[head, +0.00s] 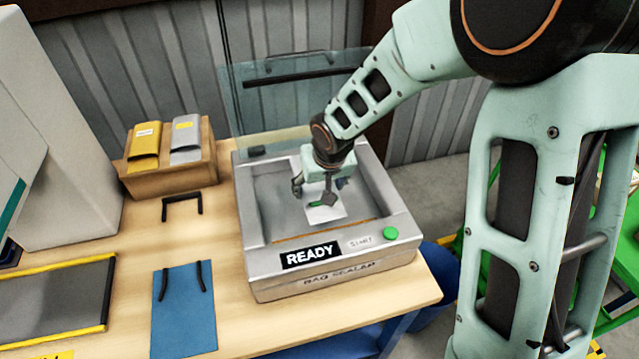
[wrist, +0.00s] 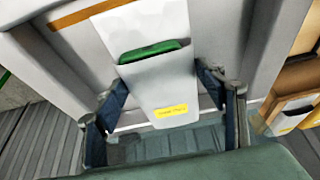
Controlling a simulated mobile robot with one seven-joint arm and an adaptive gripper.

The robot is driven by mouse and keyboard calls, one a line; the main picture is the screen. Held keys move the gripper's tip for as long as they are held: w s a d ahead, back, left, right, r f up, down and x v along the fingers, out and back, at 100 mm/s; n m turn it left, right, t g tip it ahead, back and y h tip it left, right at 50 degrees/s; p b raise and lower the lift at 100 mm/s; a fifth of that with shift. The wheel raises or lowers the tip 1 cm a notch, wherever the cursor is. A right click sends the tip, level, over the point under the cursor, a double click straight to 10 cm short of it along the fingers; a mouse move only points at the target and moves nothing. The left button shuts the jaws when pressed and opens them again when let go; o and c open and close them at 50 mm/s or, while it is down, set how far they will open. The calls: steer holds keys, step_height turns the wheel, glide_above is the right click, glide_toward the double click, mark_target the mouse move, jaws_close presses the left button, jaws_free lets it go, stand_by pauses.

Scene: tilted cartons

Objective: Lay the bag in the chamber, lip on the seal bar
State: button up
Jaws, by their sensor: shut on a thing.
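The bag (head: 322,214) is pale, with a green item (wrist: 153,51) inside and a yellow label (wrist: 171,111). It is inside the outline of the sealer's chamber (head: 268,205) in the head view; I cannot tell whether it touches the floor. My gripper (head: 315,192) is over the chamber. In the wrist view my gripper (wrist: 165,82) is shut on the bag, a finger at each side. The brown seal bar (head: 300,236) runs along the chamber's front; it also shows in the wrist view (wrist: 72,19).
The clear lid (head: 290,100) stands raised behind the chamber. A READY display (head: 311,254) and green button (head: 390,233) are on the front. A wooden box (head: 170,178) with yellow and silver packs stands left.

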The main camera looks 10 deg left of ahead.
steer(key=shift+f+b, duration=1.85)
steer(key=shift+f, duration=0.95)
steer(key=shift+f+b, duration=0.25)
steer(key=shift+b, duration=0.05)
steer(key=o, duration=1.2)
steer(key=shift+c, duration=0.3)
steer(key=shift+c, duration=1.1)
